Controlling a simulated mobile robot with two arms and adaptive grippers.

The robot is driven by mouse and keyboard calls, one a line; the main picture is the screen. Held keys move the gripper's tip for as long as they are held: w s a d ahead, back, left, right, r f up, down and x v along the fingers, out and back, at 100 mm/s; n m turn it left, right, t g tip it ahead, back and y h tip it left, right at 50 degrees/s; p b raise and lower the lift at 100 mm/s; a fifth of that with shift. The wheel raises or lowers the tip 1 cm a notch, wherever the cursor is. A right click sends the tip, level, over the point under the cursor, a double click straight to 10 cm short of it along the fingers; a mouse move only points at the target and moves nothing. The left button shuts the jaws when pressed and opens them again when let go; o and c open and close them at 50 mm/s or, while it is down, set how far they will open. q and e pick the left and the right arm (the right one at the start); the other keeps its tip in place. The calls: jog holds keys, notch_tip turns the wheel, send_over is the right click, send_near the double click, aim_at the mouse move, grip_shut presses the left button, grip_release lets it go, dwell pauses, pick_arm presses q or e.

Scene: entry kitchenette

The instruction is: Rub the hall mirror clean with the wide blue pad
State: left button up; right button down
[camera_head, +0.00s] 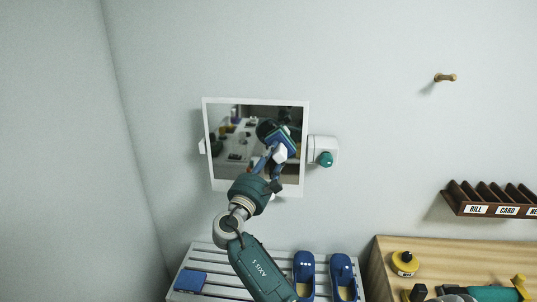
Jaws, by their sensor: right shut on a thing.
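The hall mirror (227,122) hangs on the pale wall in a thin white frame. My right arm reaches up to its lower right part, and my right gripper (267,169) is at the glass. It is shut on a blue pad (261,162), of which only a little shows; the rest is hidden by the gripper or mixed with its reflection. I cannot tell whether the pad touches the glass. Another flat blue piece (190,281) lies on the slatted bench below. My left gripper is not in view.
A white fitting with a teal knob (326,159) sits right of the mirror. Blue shoes (304,276) stand on the slatted bench (205,256). A wooden top (400,246) holds a yellow pot (405,263). A dark letter rack (476,199) and peg (445,77) are at the right.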

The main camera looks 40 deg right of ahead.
jog(key=w+a+b, duration=0.2)
jog(key=w+a, duration=0.1)
jog(key=w+a+b, duration=0.2)
jog(key=w+a, duration=0.1)
jog(key=w, duration=0.1)
jog(key=w+a+b, duration=0.3)
jog(key=shift+w, duration=0.35)
dwell(1.0)
jog(key=shift+s, duration=0.1)
jog(key=shift+s+a+p, duration=0.8)
jog(key=shift+s+a, duration=0.15)
jog(key=shift+a, duration=0.2)
jog(key=shift+s+a+p, duration=0.75)
jog(key=shift+s+a, duration=0.2)
jog(key=shift+a, duration=0.2)
